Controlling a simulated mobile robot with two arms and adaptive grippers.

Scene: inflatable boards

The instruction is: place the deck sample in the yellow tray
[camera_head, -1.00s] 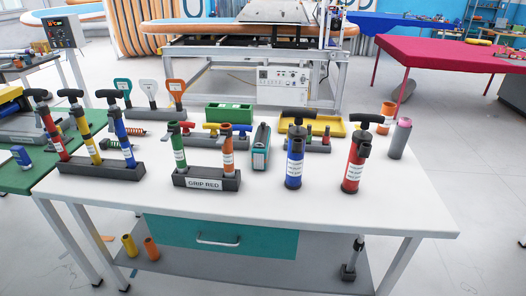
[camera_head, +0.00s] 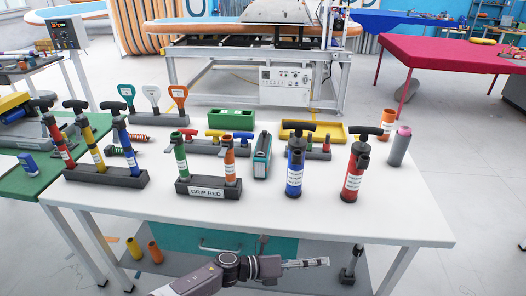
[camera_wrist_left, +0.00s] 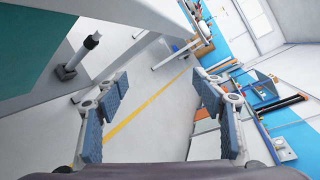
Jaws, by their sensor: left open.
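The yellow tray (camera_head: 338,132) lies at the back of the white table, partly hidden behind pumps and small fittings. I cannot tell for sure which thing is the deck sample; an upright teal and grey block with a white label (camera_head: 262,156) stands mid-table, in front and to the left of the tray. My left gripper (camera_head: 318,263) is low in front of the table's near edge, pointing right, apart from the things on top. In the left wrist view its fingers (camera_wrist_left: 160,105) are spread, with only floor between them. My right gripper is not in view.
A blue pump (camera_head: 295,172) and a red pump (camera_head: 354,172) stand upright right of the block. A green box (camera_head: 231,119) sits behind. The table's front strip is clear. A drawer and lower shelf are below.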

